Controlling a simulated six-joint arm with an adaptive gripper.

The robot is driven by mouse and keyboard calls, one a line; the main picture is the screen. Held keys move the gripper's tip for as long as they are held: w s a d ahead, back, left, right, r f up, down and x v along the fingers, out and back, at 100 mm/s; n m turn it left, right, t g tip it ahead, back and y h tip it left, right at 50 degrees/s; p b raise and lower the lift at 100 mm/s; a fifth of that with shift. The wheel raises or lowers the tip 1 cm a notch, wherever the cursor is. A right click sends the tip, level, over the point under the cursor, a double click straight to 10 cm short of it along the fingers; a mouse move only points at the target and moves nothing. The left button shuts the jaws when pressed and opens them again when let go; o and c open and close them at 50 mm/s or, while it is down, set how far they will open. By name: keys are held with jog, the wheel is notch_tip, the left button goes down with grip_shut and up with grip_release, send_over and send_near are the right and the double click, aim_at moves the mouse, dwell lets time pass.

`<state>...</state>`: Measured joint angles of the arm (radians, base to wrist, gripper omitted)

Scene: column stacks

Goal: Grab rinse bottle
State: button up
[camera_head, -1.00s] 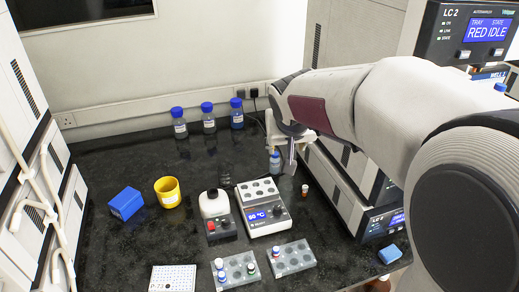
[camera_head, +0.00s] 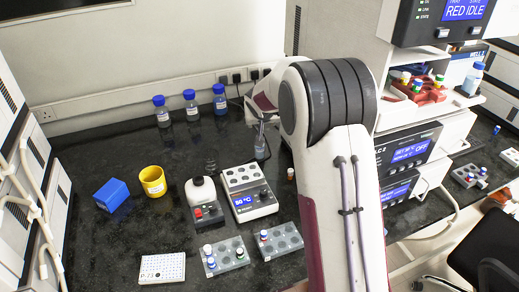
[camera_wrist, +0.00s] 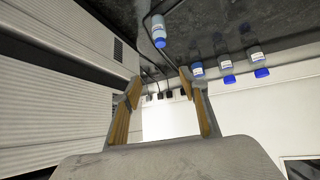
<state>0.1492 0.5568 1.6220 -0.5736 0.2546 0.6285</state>
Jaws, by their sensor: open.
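Several blue-capped bottles could be the rinse bottle; their labels are too small to read. Three more stand along the back wall: a left one (camera_head: 162,114), a middle one (camera_head: 191,108) and a bluer right one (camera_head: 220,102). My gripper (camera_wrist: 159,86) is open and empty, with no bottle between its fingers. My arm mostly hides it in the head view.
A blue box (camera_head: 111,196), a yellow cup (camera_head: 153,182), a small mixer (camera_head: 203,203) and a heater block (camera_head: 249,192) stand on the bench. Vial racks (camera_head: 225,256) are in front. A tray station (camera_head: 430,95) with another bottle (camera_head: 473,79) is at right.

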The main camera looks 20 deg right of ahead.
jog(key=s+a+f+x, duration=0.1)
jog(key=x, duration=1.1)
jog(key=shift+f+t+y, duration=0.3)
jog(key=shift+f, duration=0.1)
jog(key=shift+w, duration=0.15)
jog(key=shift+w+f, duration=0.1)
jog(key=shift+x, duration=1.1)
jog(key=shift+d, duration=0.1)
jog(key=shift+s+x, duration=0.25)
jog(key=shift+x, duration=2.55)
jog(key=shift+s+d, duration=0.1)
